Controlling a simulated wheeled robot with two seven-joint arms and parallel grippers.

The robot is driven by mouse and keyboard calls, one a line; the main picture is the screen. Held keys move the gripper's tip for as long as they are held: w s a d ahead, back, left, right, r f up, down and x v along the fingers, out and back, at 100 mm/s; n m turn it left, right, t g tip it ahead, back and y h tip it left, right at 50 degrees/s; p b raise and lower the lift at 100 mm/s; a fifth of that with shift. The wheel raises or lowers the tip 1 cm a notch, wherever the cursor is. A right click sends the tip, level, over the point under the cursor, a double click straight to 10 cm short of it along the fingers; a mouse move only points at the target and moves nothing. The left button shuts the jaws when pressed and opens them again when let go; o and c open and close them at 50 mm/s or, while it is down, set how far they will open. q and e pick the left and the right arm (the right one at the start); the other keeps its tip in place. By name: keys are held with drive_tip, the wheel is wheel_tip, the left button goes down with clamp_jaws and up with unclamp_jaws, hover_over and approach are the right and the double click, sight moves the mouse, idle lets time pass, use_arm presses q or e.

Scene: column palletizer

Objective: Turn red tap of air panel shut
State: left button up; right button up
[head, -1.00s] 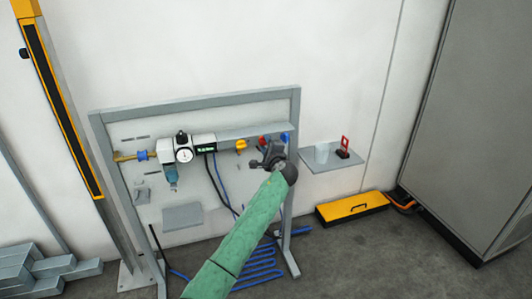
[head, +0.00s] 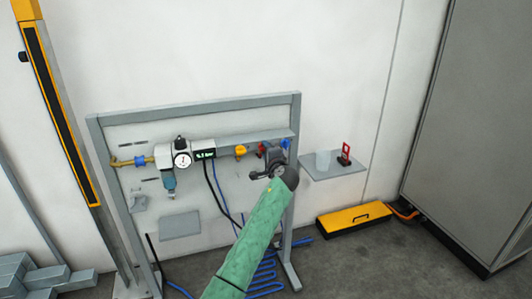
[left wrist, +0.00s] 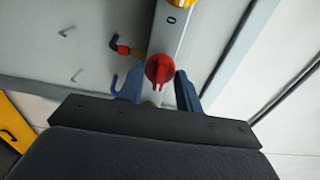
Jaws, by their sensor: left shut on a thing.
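The air panel (head: 122,123) is a grey frame with a backboard against the wall. The red tap (left wrist: 159,70) is a round red knob with a raised ridge, seen in the left wrist view between my two blue-grey fingers. In the head view only a bit of its red (head: 262,147) shows behind my gripper. My left gripper (head: 268,165) is at the right part of the panel; it also shows in the left wrist view (left wrist: 159,88), shut on the red tap. The fingertip contact is partly hidden. My right gripper is out of view.
A yellow tap (head: 240,151) and a blue part (head: 286,144) flank the red tap. A gauge (head: 182,160) and a green display (head: 205,154) sit further left. A small shelf (head: 335,168) with a cup and a red item stands right. A yellow case (head: 355,217) lies on the floor.

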use_arm(q)
drive_tip(key=shift+f, duration=0.1)
drive_tip(key=o, duration=1)
drive_tip(key=v, duration=0.7)
drive_tip(key=shift+s+b, duration=0.35)
drive_tip(key=shift+b, duration=0.05)
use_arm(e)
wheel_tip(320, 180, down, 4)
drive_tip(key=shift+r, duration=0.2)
use_arm(q)
drive_tip(key=shift+d, duration=0.1)
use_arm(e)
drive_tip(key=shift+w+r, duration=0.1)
